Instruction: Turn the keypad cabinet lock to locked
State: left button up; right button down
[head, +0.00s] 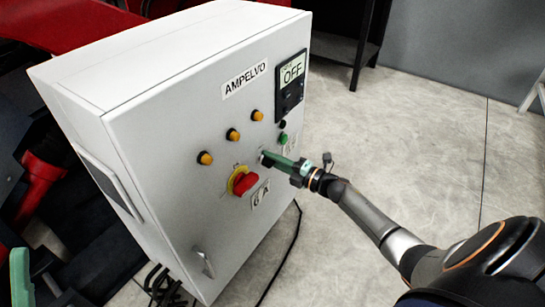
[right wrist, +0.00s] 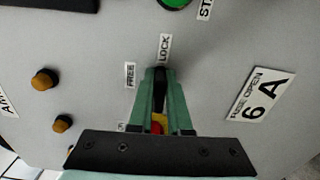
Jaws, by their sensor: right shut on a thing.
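The grey cabinet (head: 170,130) stands upright, with its front panel facing right. My right gripper (head: 265,158) reaches the panel from the right, just above and right of the red rotary handle (head: 245,182). In the right wrist view its green fingers (right wrist: 158,88) are shut on a small black lock knob (right wrist: 159,76). The knob's visible end points up toward the LOCK label (right wrist: 165,47). The FREE label (right wrist: 130,75) is left of the knob. The fingers hide most of the knob, so its exact angle is hard to tell.
Amber lamps (head: 233,134), a green button (head: 283,139) and a display reading OFF (head: 292,71) sit on the panel near my fingers. A black cable (head: 281,262) lies on the floor. A light green part (head: 20,275) shows at lower left.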

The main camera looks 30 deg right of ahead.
pick_arm(q)
jog(key=shift+r, duration=0.1)
pick_arm(e)
jog(key=shift+m, duration=0.4)
pick_arm(q)
jog(key=shift+w+f, duration=0.2)
pick_arm(e)
jog(key=c, duration=0.9)
grip_release()
jog(key=shift+o, duration=0.2)
jog(key=shift+s+d+f, duration=0.1)
jog(key=shift+s, duration=0.2)
pick_arm(q)
jog(key=w+f+n+g+y+p, duration=0.1)
jog(key=w+f+n+y, duration=0.2)
jog(key=f+y, duration=0.1)
jog(key=w+a+f+n+g+y+p, duration=0.1)
jog(key=w+f+n+y, duration=0.2)
jog(key=f, duration=0.4)
jog(key=shift+w+a+f+g+y+p, duration=0.2)
jog(key=shift+g+y+p, duration=0.1)
jog(key=shift+y, duration=0.3)
pick_arm(e)
jog(key=v, duration=1.2)
